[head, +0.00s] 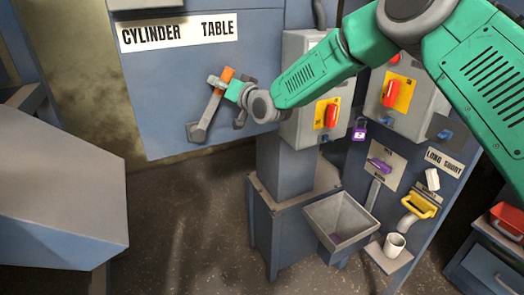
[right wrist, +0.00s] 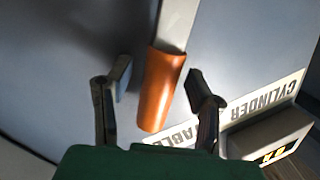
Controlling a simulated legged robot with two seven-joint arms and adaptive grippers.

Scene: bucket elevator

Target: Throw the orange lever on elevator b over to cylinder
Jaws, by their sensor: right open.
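The lever has an orange grip (head: 226,75) on a grey bar (head: 206,118), pivoted on a blue panel. It tilts up and to the right, toward the TABLE side of the sign. In the right wrist view the orange grip (right wrist: 160,88) lies between my right gripper's open fingers, with a gap visible on both sides. My right gripper (head: 228,86) is at the lever's upper end in the head view; its fingers are small there and partly hidden. The CYLINDER TABLE sign (head: 180,32) is above the lever; it also shows upside down in the right wrist view (right wrist: 268,98). My left gripper is not in view.
Grey boxes with red switches (head: 332,115) (head: 388,90) stand right of the panel. A purple padlock (head: 359,130), purple-handled lever (head: 380,165), yellow handle (head: 420,206), grey hopper (head: 342,218) and white cup (head: 394,245) are lower right. A large grey housing (head: 60,200) fills the left.

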